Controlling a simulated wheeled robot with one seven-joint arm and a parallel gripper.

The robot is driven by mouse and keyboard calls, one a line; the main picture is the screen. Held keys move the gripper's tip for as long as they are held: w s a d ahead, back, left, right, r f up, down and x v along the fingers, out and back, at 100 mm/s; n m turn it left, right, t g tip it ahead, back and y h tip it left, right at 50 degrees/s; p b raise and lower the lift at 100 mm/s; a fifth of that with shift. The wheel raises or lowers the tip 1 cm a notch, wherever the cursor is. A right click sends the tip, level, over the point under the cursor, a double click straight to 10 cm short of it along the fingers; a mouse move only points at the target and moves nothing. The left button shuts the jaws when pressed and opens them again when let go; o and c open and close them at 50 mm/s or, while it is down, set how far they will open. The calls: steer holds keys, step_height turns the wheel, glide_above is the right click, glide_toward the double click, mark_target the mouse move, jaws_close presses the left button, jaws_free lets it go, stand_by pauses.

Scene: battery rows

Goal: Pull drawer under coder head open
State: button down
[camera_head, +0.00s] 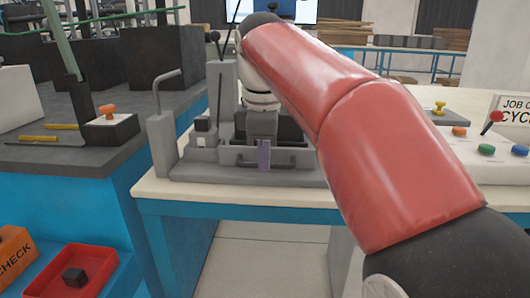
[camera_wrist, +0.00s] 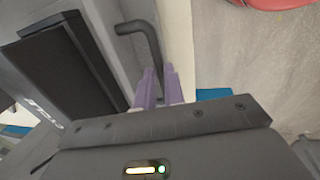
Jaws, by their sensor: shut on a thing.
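The grey coder machine stands on a cream-topped bench, with a low grey drawer front (camera_head: 229,156) at its base. A dark bar handle (camera_head: 289,161) runs across that front. My gripper (camera_head: 264,158) is at the handle, its purple fingers pointing down over the bar. In the wrist view the handle (camera_wrist: 137,27) bends and runs in between the purple fingers (camera_wrist: 159,84), which are shut on it. My gripper and wrist hide the middle of the machine and much of the coder head. I cannot tell how far out the drawer stands.
A grey upright post with a bent handle (camera_head: 161,125) stands left of the machine. A control panel with coloured buttons (camera_head: 487,149) is on the right. A dark counter (camera_head: 60,160) is at left, with a red tray (camera_head: 103,262) below. Floor in front of the bench is clear.

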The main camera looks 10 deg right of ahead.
steer(key=c, duration=1.5)
jaws_free()
steer(key=r, duration=0.2)
steer(key=s+r+p, duration=0.1)
steer(key=r, duration=0.2)
steer(key=r+p, duration=0.1)
steer(key=r, duration=0.1)
steer(key=shift+s+a+r, duration=0.15)
steer(key=shift+a+r, duration=0.05)
steer(key=shift+r, duration=0.15)
steer(key=shift+f, duration=0.1)
steer(key=s+d+f+m+t, duration=0.1)
steer(key=s+f+m, duration=0.4)
steer(key=f, duration=0.3)
steer(key=s+d+f+m+t, duration=0.1)
steer(key=s+f+m, duration=0.3)
steer(key=s+f, duration=0.2)
steer(key=s+d+f+m+t, duration=0.1)
steer(key=s+f+m, duration=0.4)
steer(key=f, duration=0.5)
steer(key=shift+s+d+f+m+t+y, duration=0.3)
steer(key=shift+s+d+f, duration=0.05)
steer(key=shift+d+f, duration=0.05)
